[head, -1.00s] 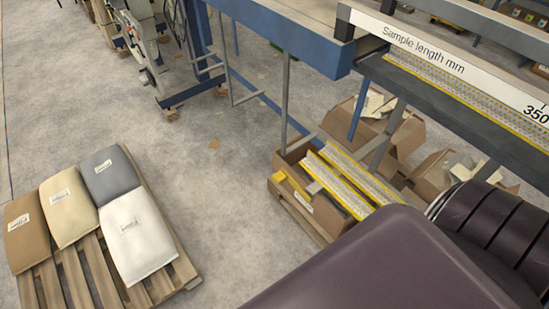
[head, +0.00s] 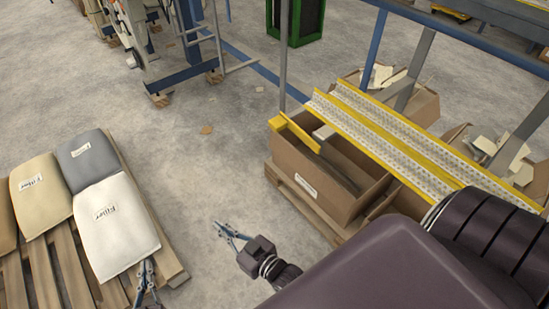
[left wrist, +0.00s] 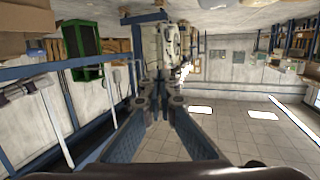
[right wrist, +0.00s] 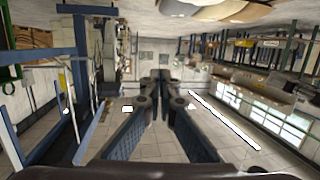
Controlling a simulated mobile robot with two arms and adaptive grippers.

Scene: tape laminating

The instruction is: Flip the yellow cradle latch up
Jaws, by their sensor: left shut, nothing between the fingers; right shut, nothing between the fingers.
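No part in the head view can be surely told as the yellow cradle latch. A short yellow bar (head: 294,133) lies across the left end of an open cardboard box, beside long yellow-edged speckled strips (head: 400,143). My left gripper (head: 146,274) is shut and empty in front of the white sack at the lower left. My right gripper (head: 229,234) is shut and empty, over the floor left of the box and well apart from the yellow bar. The left wrist view shows its fingers (left wrist: 163,88) together; the right wrist view shows the same (right wrist: 160,85).
The cardboard box (head: 322,190) stands on a pallet at the centre right. Filler sacks (head: 115,222) lie on a wooden pallet (head: 161,262) at the left. Bare floor (head: 215,165) lies between them. A thin grey post (head: 283,60) rises behind the box.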

